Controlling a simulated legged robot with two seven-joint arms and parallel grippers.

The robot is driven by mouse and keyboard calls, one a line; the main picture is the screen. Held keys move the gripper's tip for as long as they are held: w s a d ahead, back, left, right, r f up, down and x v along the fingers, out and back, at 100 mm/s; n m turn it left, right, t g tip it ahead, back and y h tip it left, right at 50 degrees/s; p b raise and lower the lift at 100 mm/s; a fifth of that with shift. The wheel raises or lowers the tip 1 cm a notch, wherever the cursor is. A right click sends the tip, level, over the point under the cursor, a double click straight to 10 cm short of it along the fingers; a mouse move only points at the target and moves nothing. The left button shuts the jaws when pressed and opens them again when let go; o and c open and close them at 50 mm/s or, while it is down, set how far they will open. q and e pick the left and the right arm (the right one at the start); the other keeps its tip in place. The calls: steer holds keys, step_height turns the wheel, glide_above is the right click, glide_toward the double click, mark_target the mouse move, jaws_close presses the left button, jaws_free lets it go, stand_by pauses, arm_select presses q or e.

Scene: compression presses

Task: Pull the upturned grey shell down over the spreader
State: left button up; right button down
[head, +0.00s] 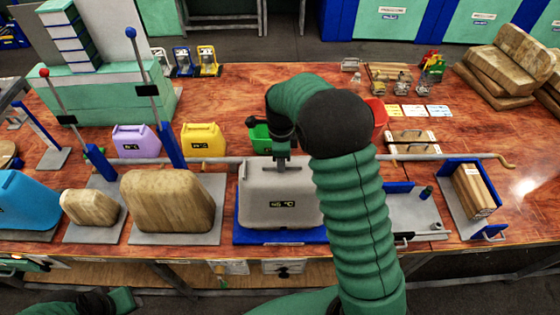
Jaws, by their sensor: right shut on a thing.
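The grey shell (260,205), a boxy block with rounded top corners and a small dark label, sits upturned over a blue base tray (282,236) at the middle front of the table. My right gripper (282,160) comes down from above and is shut on the dark handle at the top of the shell. I cannot make out the spreader; the shell or my arm may hide it. My right arm covers the shell's right side. At the lower left edge only part of my left arm shows, and its gripper is out of view.
A long horizontal bar (440,157) runs behind the shell, with a crank at right. Tan blocks (168,200) stand at left, near lever posts (145,85). Purple (135,141) and yellow (204,139) canisters stand behind. A blue-ended clamp (472,190) stands at right.

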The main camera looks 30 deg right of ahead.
steer(key=shift+s+d, duration=0.1)
steer(key=shift+d, duration=0.3)
steer(key=shift+d+f, duration=0.3)
steer(key=shift+a+f+b, duration=0.2)
steer(key=shift+a+b, duration=0.1)
steer(key=shift+a, duration=0.2)
steer(key=c, duration=1.5)
jaws_free()
steer(key=shift+d+f, duration=0.15)
steer(key=shift+d, duration=0.15)
arm_select(q)
steer(key=shift+s+d+f, duration=0.1)
steer(key=shift+d+f, duration=0.05)
steer(key=shift+d, duration=0.35)
